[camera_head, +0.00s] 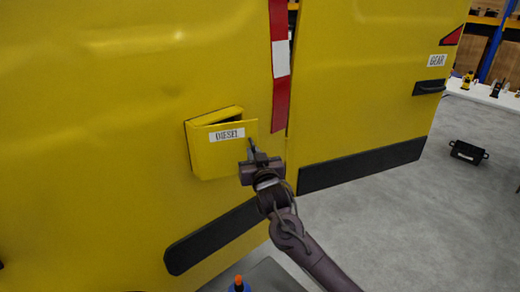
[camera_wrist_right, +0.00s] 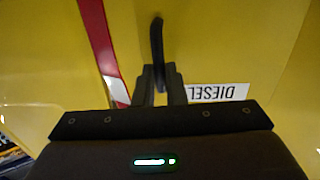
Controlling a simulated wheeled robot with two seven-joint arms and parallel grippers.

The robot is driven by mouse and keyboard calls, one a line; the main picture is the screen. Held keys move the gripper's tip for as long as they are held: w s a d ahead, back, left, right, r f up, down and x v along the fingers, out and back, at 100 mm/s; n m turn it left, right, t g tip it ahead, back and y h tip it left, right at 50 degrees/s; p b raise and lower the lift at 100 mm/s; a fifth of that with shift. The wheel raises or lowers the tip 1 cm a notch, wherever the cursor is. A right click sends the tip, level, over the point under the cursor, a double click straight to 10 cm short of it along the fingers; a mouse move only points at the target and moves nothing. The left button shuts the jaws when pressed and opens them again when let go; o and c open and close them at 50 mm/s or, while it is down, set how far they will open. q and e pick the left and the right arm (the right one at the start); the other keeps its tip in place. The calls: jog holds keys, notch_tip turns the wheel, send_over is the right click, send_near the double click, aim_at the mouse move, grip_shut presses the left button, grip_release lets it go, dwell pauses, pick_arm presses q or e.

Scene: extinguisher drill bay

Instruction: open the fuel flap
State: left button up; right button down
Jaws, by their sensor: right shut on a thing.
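The fuel flap (camera_head: 212,158) is a yellow panel with a white DIESEL label on the side of a yellow vehicle. It stands slightly ajar, with a dark gap along its top edge. My right gripper (camera_head: 253,153) is at the flap's right edge. In the right wrist view its fingers (camera_wrist_right: 160,85) are shut on a thin black handle (camera_wrist_right: 157,40), beside the upside-down DIESEL label (camera_wrist_right: 218,92). The exact contact is partly hidden by the fingers. My left gripper is not in view.
A black case (camera_head: 468,152) lies on the open grey floor. A white table (camera_head: 490,97) with small items stands behind.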

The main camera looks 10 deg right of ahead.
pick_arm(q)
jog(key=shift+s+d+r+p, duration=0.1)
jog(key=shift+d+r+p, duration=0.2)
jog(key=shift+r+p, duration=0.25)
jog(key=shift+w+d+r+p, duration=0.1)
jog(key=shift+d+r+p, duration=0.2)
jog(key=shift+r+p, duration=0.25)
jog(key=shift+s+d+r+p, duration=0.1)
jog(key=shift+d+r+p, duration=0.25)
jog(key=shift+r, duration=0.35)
pick_arm(e)
jog(key=s+a, duration=0.3)
jog(key=s, duration=0.4)
jog(key=shift+s+a+r, duration=0.15)
jog(key=shift+s+a, duration=0.2)
jog(key=shift+r, duration=0.1)
jog(key=c, duration=1.7)
grip_release()
jog(key=shift+w+a, duration=0.1)
jog(key=shift+a, duration=0.1)
jog(key=shift+o, duration=1)
jog(key=shift+w+a, duration=0.15)
jog(key=shift+a, duration=0.15)
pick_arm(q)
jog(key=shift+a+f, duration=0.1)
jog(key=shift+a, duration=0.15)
pick_arm(e)
jog(key=shift+d+f, duration=0.25)
jog(key=shift+d, duration=0.1)
